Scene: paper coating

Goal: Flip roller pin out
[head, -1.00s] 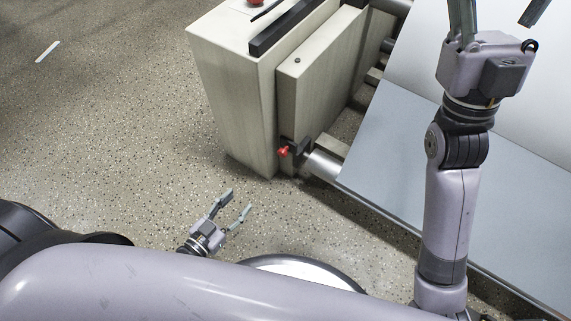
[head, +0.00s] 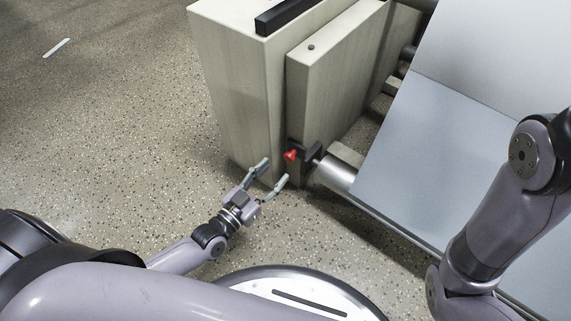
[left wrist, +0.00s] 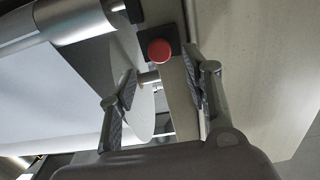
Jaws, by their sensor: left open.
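The red roller pin (head: 291,155) sits on a dark bracket (head: 306,151) at the end of the metal roller (head: 337,173), by the beige machine housing. My left gripper (head: 270,172) is open, just below and left of the pin, and apart from it in the head view. In the left wrist view the round red pin head (left wrist: 159,51) lies ahead of my open left fingers (left wrist: 164,86), near the middle, on a dark plate. My right arm shows at the right edge of the head view, but its gripper is out of frame.
The beige housing (head: 235,85) stands left of the roller, with a black bar on top. The large pale sheet (head: 430,150) slopes across the right side. Speckled floor (head: 110,130) is free at the left.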

